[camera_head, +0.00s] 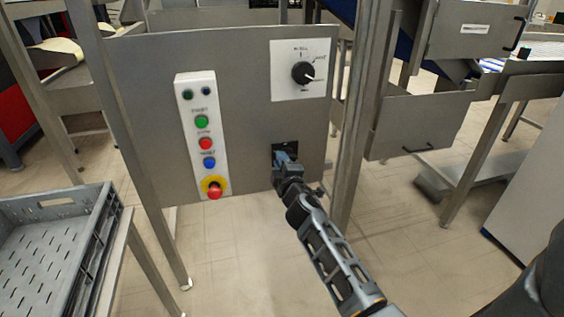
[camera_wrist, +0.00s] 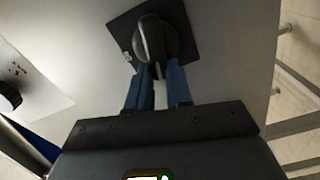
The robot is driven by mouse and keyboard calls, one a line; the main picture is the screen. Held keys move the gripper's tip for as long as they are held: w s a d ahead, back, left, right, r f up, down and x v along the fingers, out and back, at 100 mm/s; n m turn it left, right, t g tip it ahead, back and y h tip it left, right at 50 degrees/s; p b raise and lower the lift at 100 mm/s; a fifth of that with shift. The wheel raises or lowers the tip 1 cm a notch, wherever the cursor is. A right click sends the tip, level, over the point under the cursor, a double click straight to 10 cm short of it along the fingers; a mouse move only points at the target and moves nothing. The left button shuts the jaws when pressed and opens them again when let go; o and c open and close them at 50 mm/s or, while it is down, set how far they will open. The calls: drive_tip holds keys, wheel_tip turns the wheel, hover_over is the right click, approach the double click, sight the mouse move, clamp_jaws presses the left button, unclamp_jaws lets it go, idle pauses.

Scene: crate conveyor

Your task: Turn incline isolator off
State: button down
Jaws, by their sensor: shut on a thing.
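The isolator is a dark rotary knob (camera_wrist: 154,38) on a square black plate (camera_wrist: 120,35), mounted on a grey metal panel (camera_head: 250,140). In the wrist view the knob's raised grip stands near upright in the picture, slightly tilted. My gripper (camera_wrist: 158,68) has its two blue fingers shut on the knob. In the head view my gripper (camera_head: 284,160) reaches the black plate (camera_head: 285,147) at the panel's lower right and hides most of the knob. The plate's markings are too small to read.
A white selector plate with a black knob (camera_head: 303,72) sits above. A button strip (camera_head: 203,135) with green, red and blue buttons and a red emergency stop (camera_head: 215,191) is to the left. A metal post (camera_head: 350,120) stands close right; a grey crate (camera_head: 50,245) is lower left.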

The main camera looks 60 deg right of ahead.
drive_tip(key=shift+f+n, duration=0.3)
drive_tip(key=shift+n, duration=0.9)
drive_tip(key=shift+a, duration=0.1)
drive_tip(key=c, duration=1)
unclamp_jaws()
drive_tip(key=shift+b+v, duration=0.85)
drive_tip(key=shift+v, duration=3)
